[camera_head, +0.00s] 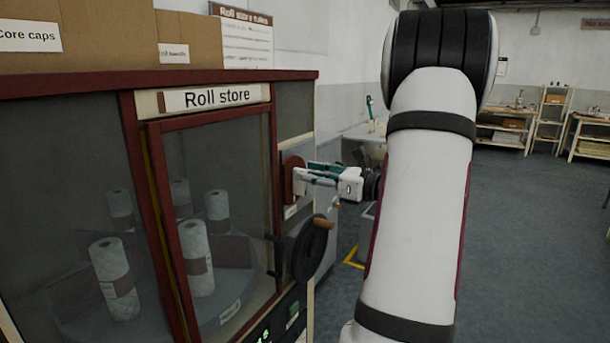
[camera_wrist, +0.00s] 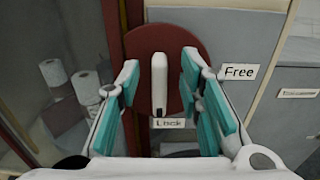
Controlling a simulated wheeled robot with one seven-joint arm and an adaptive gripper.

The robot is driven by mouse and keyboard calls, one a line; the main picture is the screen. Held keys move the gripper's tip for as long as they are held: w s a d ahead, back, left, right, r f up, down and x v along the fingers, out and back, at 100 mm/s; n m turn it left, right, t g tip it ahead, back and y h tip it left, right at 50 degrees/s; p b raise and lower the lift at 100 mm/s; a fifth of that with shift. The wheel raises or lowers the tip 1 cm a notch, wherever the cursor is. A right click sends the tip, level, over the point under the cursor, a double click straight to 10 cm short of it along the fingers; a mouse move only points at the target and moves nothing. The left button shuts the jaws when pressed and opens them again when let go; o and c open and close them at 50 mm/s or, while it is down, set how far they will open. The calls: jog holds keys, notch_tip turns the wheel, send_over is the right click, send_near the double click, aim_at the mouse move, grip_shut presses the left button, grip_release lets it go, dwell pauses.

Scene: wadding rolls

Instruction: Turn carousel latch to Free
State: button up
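The carousel latch is a white lever (camera_wrist: 159,80) on a dark red round plate (camera_wrist: 140,45), set on the side of the roll store cabinet. The lever hangs upright, its lower end just above the "Lock" label (camera_wrist: 168,123). The "Free" label (camera_wrist: 239,72) is to the right of the plate. My gripper (camera_wrist: 160,88) is open in the wrist view, with one teal-padded finger on each side of the lever and a gap on both sides. In the head view my gripper (camera_head: 308,174) is at the red plate (camera_head: 291,180), where it hides most of the lever.
A black handwheel (camera_head: 309,250) with a wooden knob (camera_head: 324,224) sits just below my gripper. The roll store cabinet (camera_head: 222,97) has a glass door, with several wadding rolls (camera_head: 112,275) inside. Cardboard boxes (camera_head: 95,35) stand on top. Open floor (camera_head: 530,240) lies to the right.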

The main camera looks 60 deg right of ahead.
jog(key=shift+w+a, duration=0.1)
jog(key=shift+w, duration=0.95)
grip_shut()
